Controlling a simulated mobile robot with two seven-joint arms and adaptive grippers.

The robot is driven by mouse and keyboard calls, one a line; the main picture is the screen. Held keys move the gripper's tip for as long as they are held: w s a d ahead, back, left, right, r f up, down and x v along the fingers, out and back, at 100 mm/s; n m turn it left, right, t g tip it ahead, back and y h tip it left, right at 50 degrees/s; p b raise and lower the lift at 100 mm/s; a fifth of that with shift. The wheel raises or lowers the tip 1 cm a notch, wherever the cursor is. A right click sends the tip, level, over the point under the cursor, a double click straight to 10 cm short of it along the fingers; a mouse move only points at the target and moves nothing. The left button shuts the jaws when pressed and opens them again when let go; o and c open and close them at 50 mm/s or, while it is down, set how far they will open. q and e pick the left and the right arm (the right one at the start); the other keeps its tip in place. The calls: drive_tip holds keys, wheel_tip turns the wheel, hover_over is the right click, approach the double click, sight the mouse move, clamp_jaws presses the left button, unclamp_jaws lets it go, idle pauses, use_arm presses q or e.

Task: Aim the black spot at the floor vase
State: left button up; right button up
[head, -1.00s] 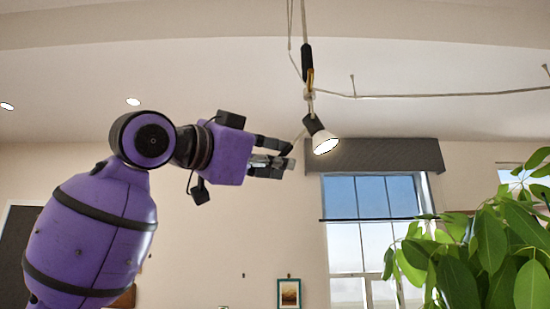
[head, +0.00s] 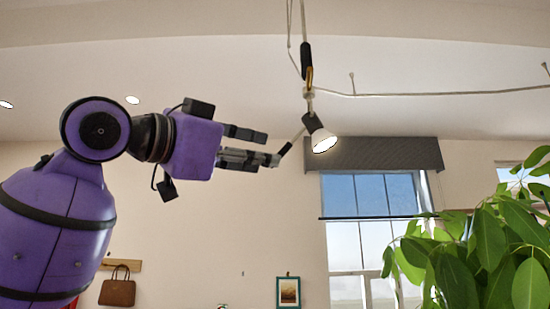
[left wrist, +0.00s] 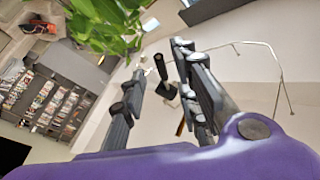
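The black spot (head: 317,126) hangs from a cable track near the ceiling, its lit white face tilted down and a little right. A thin rod with a black grip (head: 285,148) sticks out from it to the lower left. My left gripper (head: 272,148) is left of the spot, fingers pointing right, tips close to the grip; whether they touch it I cannot tell. In the left wrist view the fingers are apart, with the black spot (left wrist: 168,91) showing beyond and between them. I cannot make out the floor vase. My right gripper is not in view.
A leafy green plant (head: 490,250) fills the lower right and also shows in the left wrist view (left wrist: 105,25). A track cable (head: 430,94) runs right from the spot's stem. A window (head: 370,230) and a small picture (head: 289,292) are behind. A brown bag (head: 117,290) hangs at lower left.

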use_arm(q)
drive_tip(key=v, duration=0.7)
drive_tip(key=shift+r, duration=0.1)
